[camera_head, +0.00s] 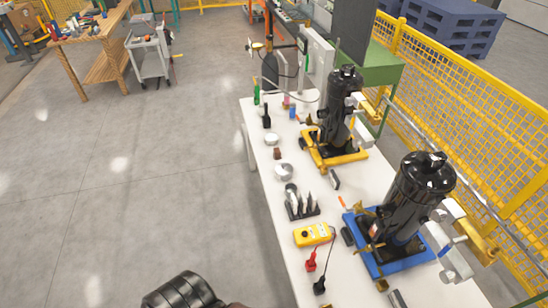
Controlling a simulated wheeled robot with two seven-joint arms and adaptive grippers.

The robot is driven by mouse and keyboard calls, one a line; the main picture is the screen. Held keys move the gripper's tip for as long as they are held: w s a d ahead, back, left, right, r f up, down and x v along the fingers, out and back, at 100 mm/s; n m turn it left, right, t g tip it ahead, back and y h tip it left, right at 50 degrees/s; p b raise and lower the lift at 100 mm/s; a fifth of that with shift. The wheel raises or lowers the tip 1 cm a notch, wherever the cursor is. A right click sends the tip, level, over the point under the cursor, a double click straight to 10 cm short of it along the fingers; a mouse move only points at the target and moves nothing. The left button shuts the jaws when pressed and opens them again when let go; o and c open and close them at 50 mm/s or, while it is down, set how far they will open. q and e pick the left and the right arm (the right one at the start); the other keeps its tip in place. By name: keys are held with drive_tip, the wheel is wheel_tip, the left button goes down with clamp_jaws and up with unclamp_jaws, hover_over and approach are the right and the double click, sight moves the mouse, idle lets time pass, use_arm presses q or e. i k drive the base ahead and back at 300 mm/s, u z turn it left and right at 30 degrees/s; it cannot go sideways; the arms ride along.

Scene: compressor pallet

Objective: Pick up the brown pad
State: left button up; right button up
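A small brown block (277,153), which may be the brown pad, sits on the white table (262,172) near its left edge. It lies between a round silver tin (284,172) and a smaller pale round item (271,138). It is too small to make out its shape well. Nothing touches it that I can see. A black rounded part of my own arm (180,293) shows at the bottom edge, away from the table. Neither gripper's fingers are in view.
Two black compressors stand on a yellow base (352,157) and a blue base (412,262). A tool rack (302,211), a yellow meter (313,235) and its probes lie nearer. A yellow fence (470,110) runs along the right. The floor left of the table is clear.

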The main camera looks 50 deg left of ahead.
sight(276, 152)
drive_tip(key=k, duration=0.9)
drive_tip(key=u, duration=1.8)
drive_tip(key=i, duration=2.4)
drive_tip(key=z, duration=1.8)
